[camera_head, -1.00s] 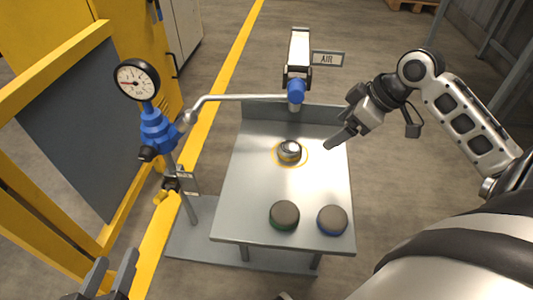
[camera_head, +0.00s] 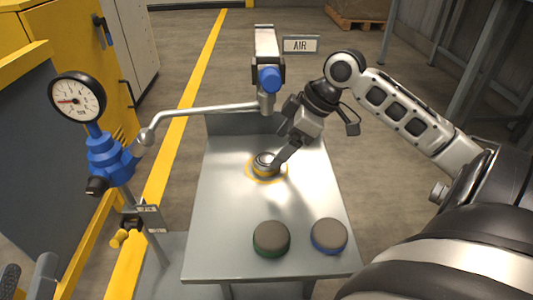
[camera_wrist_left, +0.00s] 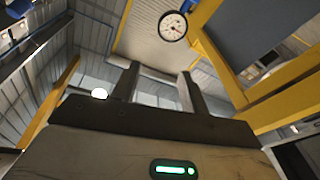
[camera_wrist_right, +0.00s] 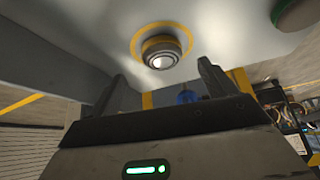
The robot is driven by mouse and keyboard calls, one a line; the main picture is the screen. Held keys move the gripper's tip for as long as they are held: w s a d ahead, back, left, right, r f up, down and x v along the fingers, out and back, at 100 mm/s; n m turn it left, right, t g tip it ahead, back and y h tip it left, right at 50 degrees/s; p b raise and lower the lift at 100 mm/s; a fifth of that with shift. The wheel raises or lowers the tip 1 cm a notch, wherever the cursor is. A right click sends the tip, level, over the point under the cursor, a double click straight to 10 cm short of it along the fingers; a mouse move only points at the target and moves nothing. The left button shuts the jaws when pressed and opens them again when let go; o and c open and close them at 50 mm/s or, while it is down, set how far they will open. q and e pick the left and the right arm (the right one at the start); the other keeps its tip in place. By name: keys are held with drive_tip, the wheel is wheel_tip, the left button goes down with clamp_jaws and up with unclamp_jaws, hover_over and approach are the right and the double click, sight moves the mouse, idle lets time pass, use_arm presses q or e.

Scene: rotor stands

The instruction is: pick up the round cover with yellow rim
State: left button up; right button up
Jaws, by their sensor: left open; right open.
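A small round silver piece with a yellowish band (camera_head: 265,160) stands inside a yellow painted ring on the grey metal table (camera_head: 222,215). It looks like the yellow-rimmed cover and also shows in the right wrist view (camera_wrist_right: 161,50). My right gripper (camera_head: 279,164) is open and empty, its fingers angled down close to the piece's right side in the head view. In the right wrist view the piece lies ahead, between the directions of the two fingers; contact cannot be told. My left gripper (camera_head: 28,278) is open and empty at the lower left, with its fingers also showing in the left wrist view (camera_wrist_left: 158,82).
A green-rimmed cover (camera_head: 271,238) and a blue-rimmed cover (camera_head: 329,236) sit at the table's front. The table's left side is clear.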

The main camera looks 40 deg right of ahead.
sight(269, 159)
drive_tip(key=b+x, duration=0.3)
drive_tip(key=x, duration=0.2)
drive_tip(key=shift+s+a, duration=0.15)
use_arm(q)
wheel_tip(269, 159, up, 6)
drive_tip(key=m+t+h, duration=0.2)
drive_tip(key=m+h, duration=0.2)
drive_tip(key=m, duration=0.2)
drive_tip(key=shift+a+t+h, duration=0.15)
drive_tip(key=shift+t+h, duration=0.15)
use_arm(e)
drive_tip(key=c, duration=1.2)
use_arm(q)
drive_tip(key=shift+r, duration=0.2)
use_arm(e)
drive_tip(key=shift+r, duration=0.15)
